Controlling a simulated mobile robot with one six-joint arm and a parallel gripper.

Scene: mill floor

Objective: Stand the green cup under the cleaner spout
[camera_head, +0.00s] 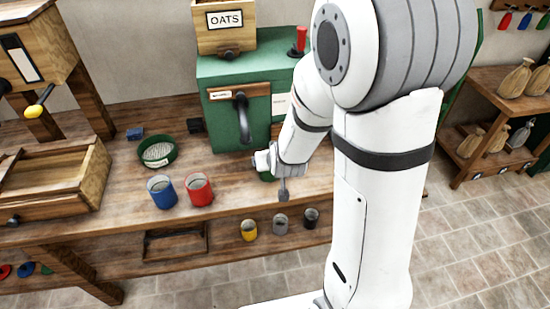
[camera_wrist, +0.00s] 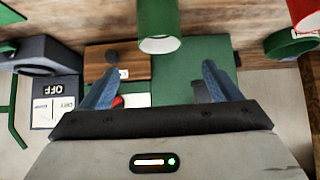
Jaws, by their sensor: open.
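The green cup (camera_wrist: 158,22) shows in the wrist view at the top middle, upside down in that picture, with its pale inside or contents in view at its rim. It is beyond my fingertips and apart from them. In the head view only a green bit of the cup (camera_head: 266,176) shows below my gripper (camera_head: 264,160). My gripper (camera_wrist: 158,85) is open, with blue fingers apart and nothing between them. A green machine (camera_head: 225,125) with a dark curved pipe or handle (camera_head: 242,118) stands behind. I cannot tell which part is the cleaner spout.
A blue cup (camera_head: 162,193) and a red cup (camera_head: 200,190) stand left of my gripper. A green round sieve (camera_head: 157,153) lies behind them. A wooden box (camera_head: 40,183) is at far left. Yellow, grey and black cups sit on the lower shelf. The bench front is partly clear.

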